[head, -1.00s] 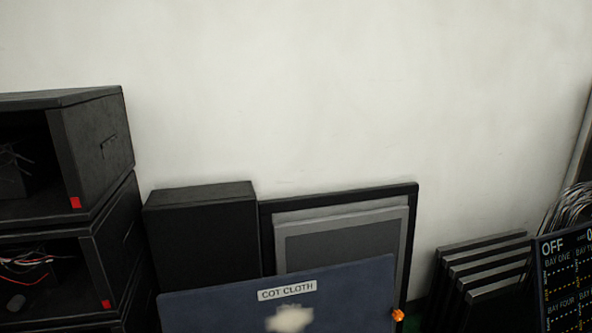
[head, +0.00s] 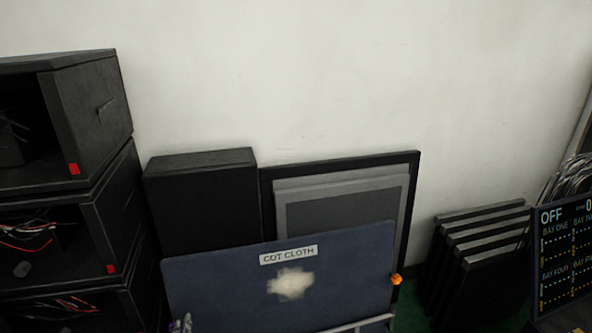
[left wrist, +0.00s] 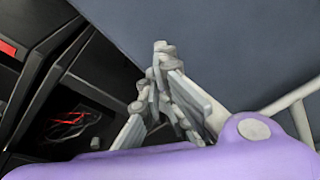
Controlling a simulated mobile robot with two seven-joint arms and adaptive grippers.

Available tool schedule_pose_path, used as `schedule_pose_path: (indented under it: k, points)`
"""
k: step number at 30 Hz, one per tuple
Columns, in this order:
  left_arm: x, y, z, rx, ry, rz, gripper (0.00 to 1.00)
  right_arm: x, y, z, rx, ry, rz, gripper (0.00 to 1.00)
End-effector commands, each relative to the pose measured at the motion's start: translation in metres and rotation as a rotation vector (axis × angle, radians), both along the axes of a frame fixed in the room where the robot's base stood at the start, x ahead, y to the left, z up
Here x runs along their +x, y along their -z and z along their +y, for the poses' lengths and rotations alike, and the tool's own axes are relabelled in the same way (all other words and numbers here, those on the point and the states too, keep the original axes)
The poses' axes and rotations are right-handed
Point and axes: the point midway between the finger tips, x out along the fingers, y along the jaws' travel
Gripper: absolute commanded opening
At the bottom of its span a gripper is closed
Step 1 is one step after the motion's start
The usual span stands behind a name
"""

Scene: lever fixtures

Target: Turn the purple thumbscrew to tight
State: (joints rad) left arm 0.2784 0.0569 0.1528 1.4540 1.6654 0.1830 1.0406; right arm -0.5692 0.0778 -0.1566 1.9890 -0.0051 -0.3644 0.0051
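I cannot make out a purple thumbscrew in these frames. A small purple and grey shape (head: 181,324), probably the top of my left gripper, shows at the bottom edge of the head view, in front of a dark blue board labelled COT CLOTH (head: 220,290). In the left wrist view the grey fingers of my left gripper (left wrist: 160,75) rise from a purple body, with the blue-grey board (left wrist: 240,40) behind them. The fingers overlap there, so their opening is unclear, and no held object shows. My right gripper is not in view.
An orange knob (head: 396,279) sits at the board's right edge, and a pale bar (head: 358,325) crosses its bottom. Black open-fronted boxes with wires (head: 85,110) are stacked at left. Dark panels (head: 485,225) and an OFF display (head: 565,260) stand at right. Bare wall fills the top.

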Motion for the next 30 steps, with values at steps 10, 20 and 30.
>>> schedule_pose_path:
  k: [10,20,30]
  points:
    - [-0.004,0.007,-0.002,-0.005,0.0,0.011,0.0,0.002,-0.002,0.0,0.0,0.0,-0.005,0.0]
    - [-0.002,0.003,-0.006,-0.007,0.0,0.009,0.0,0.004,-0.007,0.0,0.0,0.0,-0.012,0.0]
    - [-0.021,-0.005,-0.015,-0.006,0.001,0.005,0.0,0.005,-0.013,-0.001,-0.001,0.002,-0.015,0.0]
